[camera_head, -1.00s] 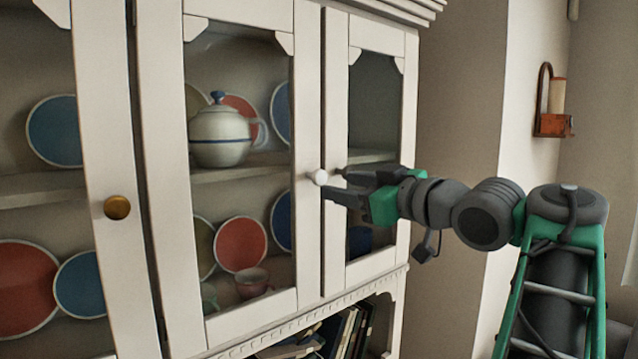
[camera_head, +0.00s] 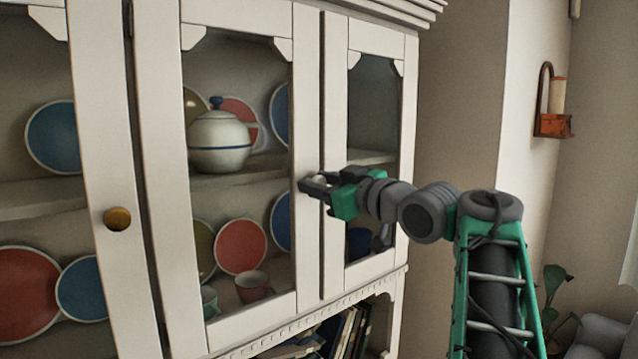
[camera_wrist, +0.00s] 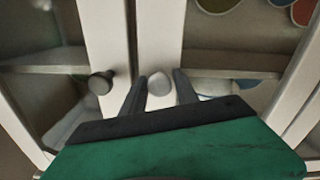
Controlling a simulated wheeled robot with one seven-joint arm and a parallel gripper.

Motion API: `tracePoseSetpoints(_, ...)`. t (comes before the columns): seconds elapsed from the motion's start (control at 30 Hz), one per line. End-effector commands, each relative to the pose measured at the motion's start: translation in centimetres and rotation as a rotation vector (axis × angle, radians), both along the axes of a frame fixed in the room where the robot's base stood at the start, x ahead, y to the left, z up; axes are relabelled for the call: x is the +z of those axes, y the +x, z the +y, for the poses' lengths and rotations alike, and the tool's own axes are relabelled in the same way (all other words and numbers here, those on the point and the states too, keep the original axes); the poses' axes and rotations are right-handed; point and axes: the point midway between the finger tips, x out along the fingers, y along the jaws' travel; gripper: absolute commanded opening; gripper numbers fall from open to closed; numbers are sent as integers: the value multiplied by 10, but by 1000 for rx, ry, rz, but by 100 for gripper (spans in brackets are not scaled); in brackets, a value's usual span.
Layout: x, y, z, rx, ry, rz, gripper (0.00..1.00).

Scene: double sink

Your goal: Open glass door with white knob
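The glass door with the white knob (camera_head: 307,60) is the middle door of a white cabinet and looks closed. Its white knob (camera_wrist: 159,83) sits between my two fingers in the wrist view. In the head view the knob (camera_head: 319,180) is mostly hidden by my gripper (camera_head: 312,184), which has come in from the right. My gripper also shows in the wrist view (camera_wrist: 160,88). Its fingers are open, one on each side of the knob, with a visible gap on both sides.
The left door has a brass knob (camera_head: 117,218). A dark knob (camera_wrist: 101,83) is on the neighbouring door, close beside my fingers. Behind the glass stand a teapot (camera_head: 219,142) and plates. A wall candle holder (camera_head: 553,125) hangs at the right.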

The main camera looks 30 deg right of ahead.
Motion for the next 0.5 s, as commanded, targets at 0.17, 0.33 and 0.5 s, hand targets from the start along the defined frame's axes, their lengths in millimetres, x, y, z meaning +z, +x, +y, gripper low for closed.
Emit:
tracePoseSetpoints(0.17, 0, 0, 0, 0, 0, 0, 21)
tracePoseSetpoints(0.33, 0, 0, 0, 0, 0, 0, 7)
tracePoseSetpoints(0.5, 0, 0, 0, 0, 0, 0, 0)
